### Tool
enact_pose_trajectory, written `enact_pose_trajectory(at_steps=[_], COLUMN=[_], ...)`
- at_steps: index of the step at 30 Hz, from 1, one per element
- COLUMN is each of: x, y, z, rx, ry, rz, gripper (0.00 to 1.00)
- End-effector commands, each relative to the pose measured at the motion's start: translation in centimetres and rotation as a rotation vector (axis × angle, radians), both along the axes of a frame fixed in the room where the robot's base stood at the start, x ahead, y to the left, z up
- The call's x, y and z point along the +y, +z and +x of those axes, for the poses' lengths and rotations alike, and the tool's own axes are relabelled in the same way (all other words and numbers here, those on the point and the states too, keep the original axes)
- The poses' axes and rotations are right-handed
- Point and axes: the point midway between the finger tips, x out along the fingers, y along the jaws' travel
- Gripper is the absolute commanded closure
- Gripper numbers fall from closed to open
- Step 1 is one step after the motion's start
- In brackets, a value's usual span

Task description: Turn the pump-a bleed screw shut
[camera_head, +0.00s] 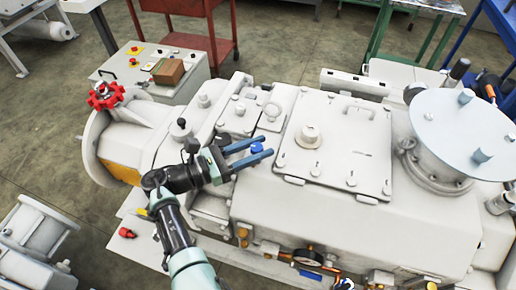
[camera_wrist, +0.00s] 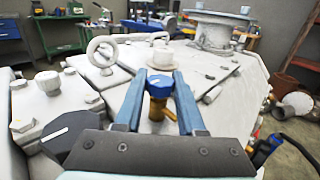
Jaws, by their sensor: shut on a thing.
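The bleed screw has a blue faceted cap (camera_wrist: 159,84) on a brass stem (camera_wrist: 157,109) that rises from the pale pump housing. Its cap also shows in the head view (camera_head: 257,148). My gripper (camera_wrist: 160,78) is shut on the blue cap, with one blue finger on each side. In the head view my gripper (camera_head: 264,148) reaches in from the left over the pump (camera_head: 262,205), its fingers pointing right. The finger faces where they meet the cap are partly hidden. No label tells which pump this is.
A bolted cover with a central knob (camera_head: 309,135) lies right of my gripper. A lifting ring (camera_wrist: 101,50) stands close by on the left in the wrist view. A red handwheel (camera_head: 105,96) is at the far left, and a round flange (camera_head: 462,130) at the right.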

Motion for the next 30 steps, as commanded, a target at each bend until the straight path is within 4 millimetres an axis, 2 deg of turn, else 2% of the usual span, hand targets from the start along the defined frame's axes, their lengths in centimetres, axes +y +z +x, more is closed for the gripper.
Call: enact_pose_trajectory(at_steps=[7,8,12,23,26,30], x=[0.4,0.4,0.3,0.4,1.5,4.0], y=[-0.1,-0.1,-0.1,-0.1,-0.1,-0.1], z=[-0.1,-0.1,-0.1,-0.2,-0.6,-1.8], rx=[0.001,0.001,0.001,0.001,0.001,0.0], ry=[0.008,0.008,0.006,0.003,0.005,0.008], rz=[0.0,0.0,0.0,0.0,0.0,-0.001], gripper=[1.0,0.58,0.33,0.31,0.31,0.31])
